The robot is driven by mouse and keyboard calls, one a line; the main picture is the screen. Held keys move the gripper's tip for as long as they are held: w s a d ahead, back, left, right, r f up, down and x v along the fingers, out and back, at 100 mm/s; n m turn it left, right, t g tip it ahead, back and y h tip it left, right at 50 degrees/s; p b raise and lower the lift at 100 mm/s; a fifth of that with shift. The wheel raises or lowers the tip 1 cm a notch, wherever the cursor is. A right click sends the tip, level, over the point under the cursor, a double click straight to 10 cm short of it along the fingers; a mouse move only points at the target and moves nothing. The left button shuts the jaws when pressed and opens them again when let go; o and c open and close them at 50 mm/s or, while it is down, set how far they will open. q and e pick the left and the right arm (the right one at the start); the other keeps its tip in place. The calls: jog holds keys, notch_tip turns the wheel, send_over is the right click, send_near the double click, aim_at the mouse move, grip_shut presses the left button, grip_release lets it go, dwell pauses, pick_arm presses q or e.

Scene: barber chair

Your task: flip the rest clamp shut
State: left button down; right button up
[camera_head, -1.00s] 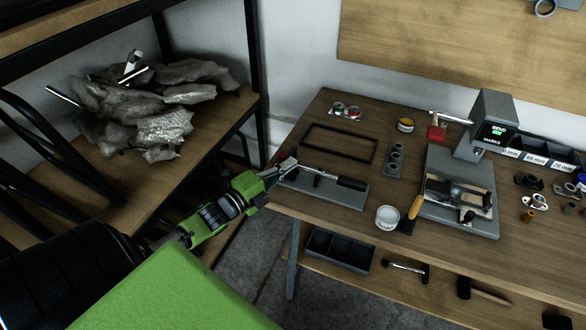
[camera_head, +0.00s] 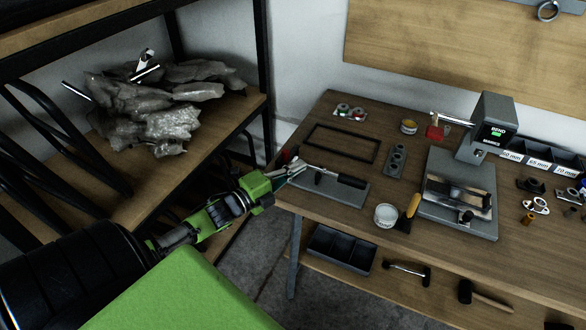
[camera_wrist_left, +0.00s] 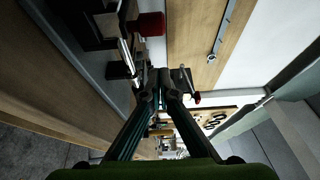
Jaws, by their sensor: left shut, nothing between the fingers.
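What looks like the rest clamp (camera_head: 318,175) is a metal lever with a black grip (camera_head: 351,182) on a grey base plate (camera_head: 345,195) at the table's left front corner. The lever lies low, its grip pointing right. A red part (camera_head: 285,157) shows at its left end. My left gripper (camera_head: 293,170) is shut and empty at the plate's left end, overlapping it in the head view; contact is unclear. In the left wrist view, the closed fingertips (camera_wrist_left: 160,78) are beside a metal rod (camera_wrist_left: 127,62), with a red part (camera_wrist_left: 151,24) above. My right gripper is out of view.
A white tub (camera_head: 386,215) and a yellow-handled brush (camera_head: 411,211) stand right of the plate. A dark frame (camera_head: 342,143) lies behind it. A grey press (camera_head: 487,130) stands farther right. A shelf (camera_head: 215,135) with grey bags is at left.

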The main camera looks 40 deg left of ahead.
pick_arm(q)
jog(key=s+a+b, duration=0.1)
jog(key=s+a, duration=0.2)
jog(key=s, duration=0.6)
jog(key=shift+s+f, duration=0.15)
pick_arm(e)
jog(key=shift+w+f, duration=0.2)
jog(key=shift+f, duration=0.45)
